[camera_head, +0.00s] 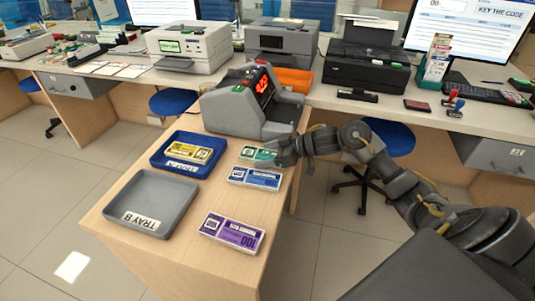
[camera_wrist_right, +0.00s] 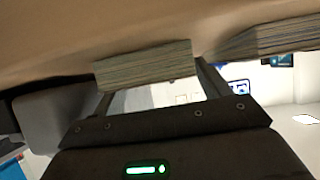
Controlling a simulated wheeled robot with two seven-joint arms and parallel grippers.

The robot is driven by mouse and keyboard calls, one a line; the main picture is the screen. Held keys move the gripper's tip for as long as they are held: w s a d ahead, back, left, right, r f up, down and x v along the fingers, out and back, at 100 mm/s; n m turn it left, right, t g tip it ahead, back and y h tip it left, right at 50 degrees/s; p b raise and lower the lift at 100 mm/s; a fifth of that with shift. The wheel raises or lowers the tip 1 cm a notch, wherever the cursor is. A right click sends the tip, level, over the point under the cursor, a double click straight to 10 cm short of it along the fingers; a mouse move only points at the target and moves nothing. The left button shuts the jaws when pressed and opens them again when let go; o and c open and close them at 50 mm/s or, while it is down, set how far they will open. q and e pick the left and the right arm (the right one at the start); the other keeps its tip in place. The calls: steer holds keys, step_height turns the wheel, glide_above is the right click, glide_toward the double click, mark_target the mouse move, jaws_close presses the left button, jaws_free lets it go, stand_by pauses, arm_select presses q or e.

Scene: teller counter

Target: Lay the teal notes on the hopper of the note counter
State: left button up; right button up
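The teal notes (camera_head: 256,154) lie flat on the wooden table in the head view, just in front of the note counter, their right end partly hidden by my right gripper (camera_head: 277,151). The grey note counter (camera_head: 232,112) stands at the table's far end with a lit red display; no notes show on it. In the right wrist view, a note bundle (camera_wrist_right: 145,66) lies on the tabletop at the mouth of my right gripper (camera_wrist_right: 160,82). The fingers are spread about as wide as the bundle, and grip on it is not visible. My left gripper is out of view.
Blue notes (camera_head: 254,177) lie close in front of the teal ones, and purple notes (camera_head: 231,230) nearer. Yellow notes (camera_head: 188,154) sit in the blue tray (camera_head: 160,157). The grey tray B (camera_head: 150,190) is empty. An orange bin (camera_head: 293,82) stands behind the counter.

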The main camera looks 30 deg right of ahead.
steer(key=shift+d+r, duration=0.1)
steer(key=shift+r, duration=0.1)
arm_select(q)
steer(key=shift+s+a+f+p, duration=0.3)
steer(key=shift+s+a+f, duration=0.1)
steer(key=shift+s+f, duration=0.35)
arm_select(e)
steer(key=v, duration=1.1)
steer(key=shift+s+d, duration=0.2)
steer(key=shift+s, duration=0.05)
